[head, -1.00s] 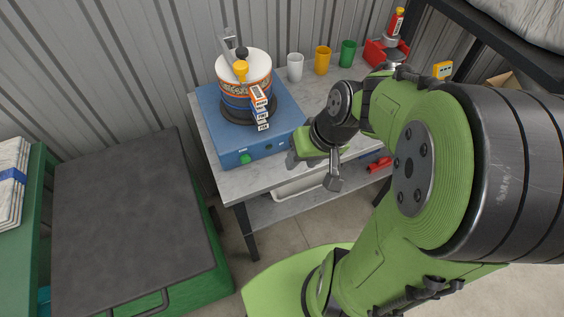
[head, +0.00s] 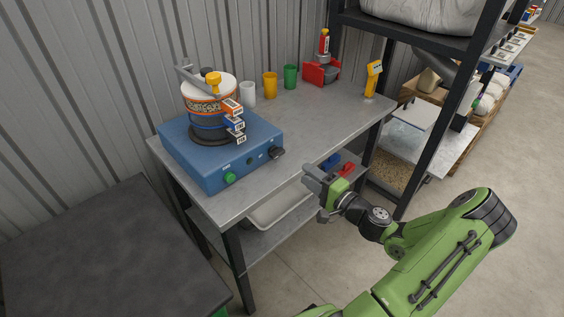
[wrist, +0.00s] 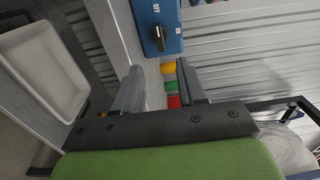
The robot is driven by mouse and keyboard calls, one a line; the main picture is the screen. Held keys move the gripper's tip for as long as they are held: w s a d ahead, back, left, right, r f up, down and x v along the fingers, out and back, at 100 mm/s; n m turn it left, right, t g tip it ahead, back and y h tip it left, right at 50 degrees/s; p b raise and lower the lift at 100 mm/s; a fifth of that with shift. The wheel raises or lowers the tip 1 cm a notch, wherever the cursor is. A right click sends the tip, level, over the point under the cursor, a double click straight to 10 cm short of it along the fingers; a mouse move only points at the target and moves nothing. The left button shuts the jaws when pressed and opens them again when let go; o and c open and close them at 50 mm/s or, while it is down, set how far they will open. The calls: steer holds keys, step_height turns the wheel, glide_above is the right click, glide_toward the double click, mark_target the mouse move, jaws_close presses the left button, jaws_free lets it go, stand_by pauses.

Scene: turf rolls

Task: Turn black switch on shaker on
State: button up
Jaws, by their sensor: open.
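The shaker is a blue box (head: 205,165) at the left end of the grey bench, with a strapped stack of round sieves (head: 208,108) on top. Its black switch (head: 277,153) sits at the right end of the front panel. In the wrist view the black switch (wrist: 160,38) shows on the blue panel, just beyond the fingertips, with a label beside it that seems to read OFF. My gripper (head: 311,181) is in front of the bench, right of the shaker and apart from it. Its jaws (wrist: 158,70) are open with nothing between them.
A green button (head: 230,178) is on the same panel. White, yellow (head: 270,85) and green cups and a red device (head: 322,72) stand along the back of the bench. A white tray (wrist: 42,72) lies on the lower shelf. A black rack post (head: 437,115) rises at right.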

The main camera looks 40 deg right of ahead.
mark_target(280, 155)
steer(key=w, duration=0.3)
steer(key=w+a, duration=0.1)
steer(key=w, duration=0.6)
steer(key=shift+w+a+b, duration=0.3)
steer(key=shift+w+b, duration=0.1)
jaws_close()
